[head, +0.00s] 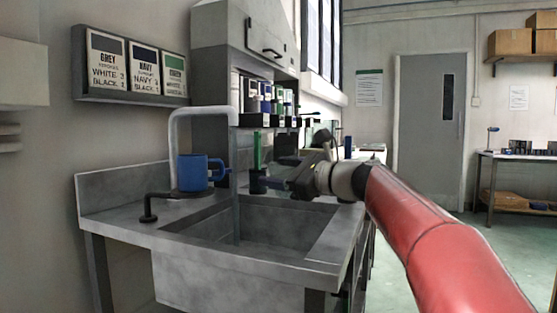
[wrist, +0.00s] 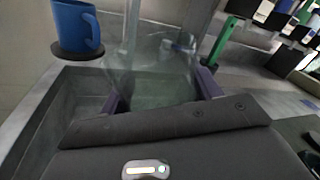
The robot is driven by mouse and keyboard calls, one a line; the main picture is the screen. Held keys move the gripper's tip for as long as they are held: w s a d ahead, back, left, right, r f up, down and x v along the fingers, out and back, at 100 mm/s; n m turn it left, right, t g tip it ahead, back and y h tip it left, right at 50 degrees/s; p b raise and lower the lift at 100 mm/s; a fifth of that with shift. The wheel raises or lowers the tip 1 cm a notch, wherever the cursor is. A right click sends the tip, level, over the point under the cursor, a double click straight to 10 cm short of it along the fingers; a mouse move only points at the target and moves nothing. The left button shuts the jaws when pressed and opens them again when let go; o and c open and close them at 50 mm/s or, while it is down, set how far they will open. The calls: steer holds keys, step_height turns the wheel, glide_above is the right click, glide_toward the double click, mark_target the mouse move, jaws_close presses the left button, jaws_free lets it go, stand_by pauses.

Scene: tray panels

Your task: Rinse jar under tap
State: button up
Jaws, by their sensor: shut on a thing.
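In the wrist view a clear glass jar (wrist: 155,80) sits between the two purple-tipped fingers of my gripper (wrist: 160,95), which is shut on it. In the head view my gripper (head: 259,181) reaches in from the right, over the back of the sink (head: 270,222); the jar is hard to make out there. The pale arched tap (head: 203,111) rises at the back left of the sink, left of my gripper. A pale upright strip (wrist: 131,32) shows by the jar's far left side in the wrist view; I cannot tell whether it is tap or water.
A blue mug (head: 192,173) stands on a dark round pad left of the sink; it also shows in the wrist view (wrist: 74,27). A black lever (head: 150,212) is at the counter's front left. A green upright thing (head: 257,150) and shelved bottles are behind.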

steer(key=m+p, duration=0.1)
steer(key=p, duration=0.1)
steer(key=m+p, duration=0.1)
steer(key=m, duration=0.1)
steer(key=shift+r+m+p, duration=0.3)
steer(key=shift+p, duration=0.05)
steer(key=shift+f+m+p, duration=0.25)
steer(key=shift+m+p, duration=0.55)
steer(key=shift+m, duration=0.1)
steer(key=d+r+p, duration=0.1)
steer(key=r, duration=0.1)
steer(key=s+d+r+p, duration=0.1)
steer(key=d+p, duration=0.1)
steer(key=d+r+p, duration=0.1)
steer(key=r, duration=0.1)
steer(key=shift+s+d+r+p, duration=0.15)
steer(key=shift+s+r+p, duration=0.2)
steer(key=shift+d+r, duration=0.15)
steer(key=shift+d, duration=0.05)
